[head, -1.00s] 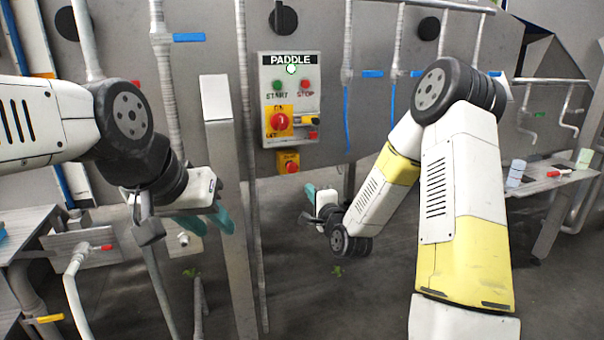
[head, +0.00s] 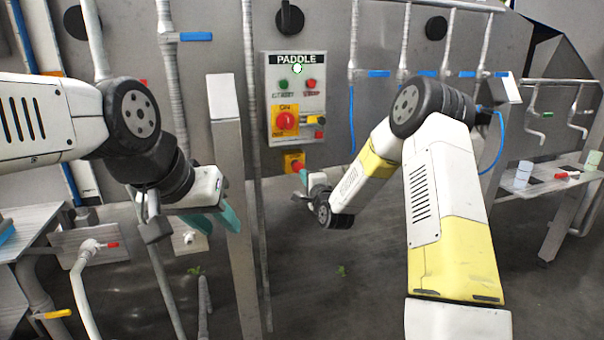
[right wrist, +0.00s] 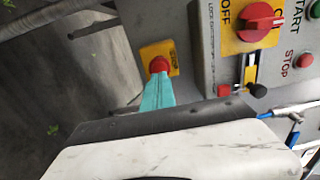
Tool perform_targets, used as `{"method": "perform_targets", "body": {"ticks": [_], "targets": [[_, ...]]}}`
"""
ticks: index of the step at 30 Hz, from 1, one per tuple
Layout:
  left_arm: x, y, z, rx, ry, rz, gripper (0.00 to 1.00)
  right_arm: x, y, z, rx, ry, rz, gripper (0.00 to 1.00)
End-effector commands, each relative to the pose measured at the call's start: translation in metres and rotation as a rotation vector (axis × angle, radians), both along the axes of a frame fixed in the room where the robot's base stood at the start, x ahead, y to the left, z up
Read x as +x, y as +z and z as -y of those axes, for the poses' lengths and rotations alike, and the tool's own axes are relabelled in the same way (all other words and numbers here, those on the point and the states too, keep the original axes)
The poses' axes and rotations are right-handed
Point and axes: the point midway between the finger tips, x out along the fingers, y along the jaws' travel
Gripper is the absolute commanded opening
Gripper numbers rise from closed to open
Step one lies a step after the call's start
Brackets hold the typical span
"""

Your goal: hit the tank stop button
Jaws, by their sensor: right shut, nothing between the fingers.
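A red mushroom button on a small yellow box (head: 293,162) sits below the grey PADDLE control panel (head: 297,95). In the right wrist view the red button (right wrist: 159,64) shows with the yellow box around it. My right gripper (head: 304,178) is shut and empty. Its teal fingertips (right wrist: 158,84) overlap the lower edge of the button in the wrist view; I cannot tell whether they touch it or how far it is pressed. My left gripper (head: 216,220) hangs at the left, with its teal fingers apart, well away from the button.
The panel has a green START button (head: 279,85), a red STOP button (head: 311,85) and a red rotary switch (head: 286,121). A grey post (head: 228,150) stands between my left gripper and the panel. Pipes with blue handles run along the tank wall.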

Motion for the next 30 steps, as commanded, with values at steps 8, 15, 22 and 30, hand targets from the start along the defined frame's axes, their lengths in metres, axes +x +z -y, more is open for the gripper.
{"method": "perform_targets", "body": {"ticks": [8,15,22,30], "targets": [[0.000,0.000,0.000,0.000,0.000,0.000,0.36,0.028,0.000,-0.009,0.000,0.000,0.000,0.00],[0.000,0.000,0.000,0.000,0.000,0.000,0.36,0.030,0.000,-0.010,0.000,0.000,-0.001,0.00],[0.000,0.000,0.000,0.000,0.000,0.000,0.36,0.034,0.000,-0.011,0.001,0.000,0.000,0.00],[0.000,0.000,0.000,0.000,0.000,0.000,0.36,0.045,0.001,-0.015,0.000,0.000,0.001,0.00]]}}
